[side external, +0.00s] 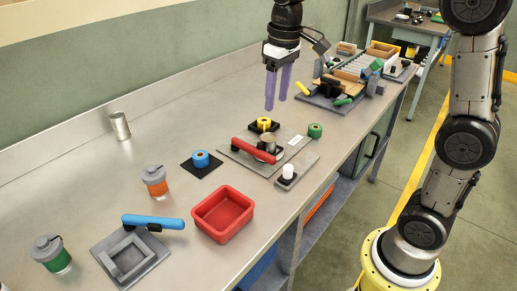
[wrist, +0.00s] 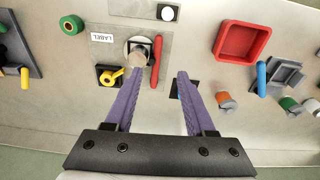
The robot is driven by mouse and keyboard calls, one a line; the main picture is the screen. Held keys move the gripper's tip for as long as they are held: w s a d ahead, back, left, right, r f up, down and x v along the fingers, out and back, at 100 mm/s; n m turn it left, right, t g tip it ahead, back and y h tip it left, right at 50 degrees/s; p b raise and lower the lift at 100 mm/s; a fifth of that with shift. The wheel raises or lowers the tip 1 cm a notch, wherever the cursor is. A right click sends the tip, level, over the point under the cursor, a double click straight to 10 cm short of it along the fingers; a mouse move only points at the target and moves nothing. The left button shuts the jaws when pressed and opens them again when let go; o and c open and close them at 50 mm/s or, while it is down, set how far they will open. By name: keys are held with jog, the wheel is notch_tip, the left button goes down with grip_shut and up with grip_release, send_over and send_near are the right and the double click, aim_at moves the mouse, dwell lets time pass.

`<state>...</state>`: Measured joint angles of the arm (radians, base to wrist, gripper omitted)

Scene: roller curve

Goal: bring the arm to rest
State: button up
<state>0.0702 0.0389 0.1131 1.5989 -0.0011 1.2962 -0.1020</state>
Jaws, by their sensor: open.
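My gripper (side external: 277,90) has two purple fingers pointing down, spread apart with nothing between them. The grey plate (side external: 236,149) with a red-handled tool (side external: 253,150) and a metal cylinder (side external: 268,142) is below and nearer the side camera. My gripper touches nothing that I can see.
A green roll (side external: 315,131) is right of the plate. A roller conveyor (side external: 352,72) with blocks stands at the far end.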

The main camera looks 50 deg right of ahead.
jog(key=s+a+r+t, duration=0.1)
jog(key=s+r, duration=0.2)
jog(key=s, duration=0.3)
jog(key=s+a+f+t, duration=0.1)
jog(key=s+f, duration=0.3)
jog(key=s, duration=0.3)
jog(key=s+f+t, duration=0.2)
jog(key=s+f, duration=0.1)
jog(key=s, duration=0.5)
jog(key=shift+a+f+t, duration=0.3)
jog(key=shift+a+f, duration=0.05)
jog(key=shift+f, duration=0.05)
